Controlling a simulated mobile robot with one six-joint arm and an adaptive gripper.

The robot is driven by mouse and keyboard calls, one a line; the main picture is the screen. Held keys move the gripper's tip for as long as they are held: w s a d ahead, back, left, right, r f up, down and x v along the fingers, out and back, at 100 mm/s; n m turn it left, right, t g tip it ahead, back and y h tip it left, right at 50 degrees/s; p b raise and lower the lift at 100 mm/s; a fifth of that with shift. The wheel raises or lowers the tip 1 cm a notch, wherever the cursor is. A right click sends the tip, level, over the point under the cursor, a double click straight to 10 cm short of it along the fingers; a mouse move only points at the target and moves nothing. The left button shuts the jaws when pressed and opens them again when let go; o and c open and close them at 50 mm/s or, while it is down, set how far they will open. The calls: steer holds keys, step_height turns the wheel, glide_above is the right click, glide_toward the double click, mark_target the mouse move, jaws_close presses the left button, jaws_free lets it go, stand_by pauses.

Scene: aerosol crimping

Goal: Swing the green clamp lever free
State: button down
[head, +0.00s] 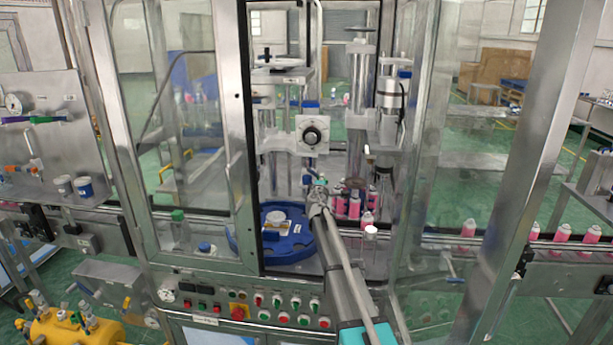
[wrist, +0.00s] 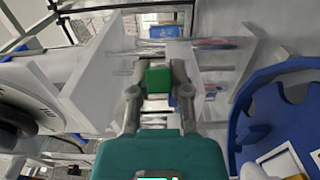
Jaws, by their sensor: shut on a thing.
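The green clamp lever shows in the wrist view as a small green block (wrist: 159,80) between the fingertips of my gripper (wrist: 158,84). My gripper is shut on it, one finger on each side.
A blue round starwheel (head: 303,246) lies left of my arm; its blue rim (wrist: 240,120) is close on the right in the wrist view. Pink cans (head: 352,208) stand behind my arm. A glass door frame (head: 245,130) borders the left, clear panels (head: 425,150) the right.

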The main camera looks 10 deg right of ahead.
steer(key=shift+w+d, duration=0.25)
steer(key=shift+d, duration=0.5)
steer(key=shift+d, duration=0.1)
steer(key=shift+w+d, duration=0.75)
steer(key=shift+d, duration=0.3)
steer(key=shift+w, duration=0.1)
steer(key=shift+w+d, duration=0.85)
steer(key=shift+w, duration=0.1)
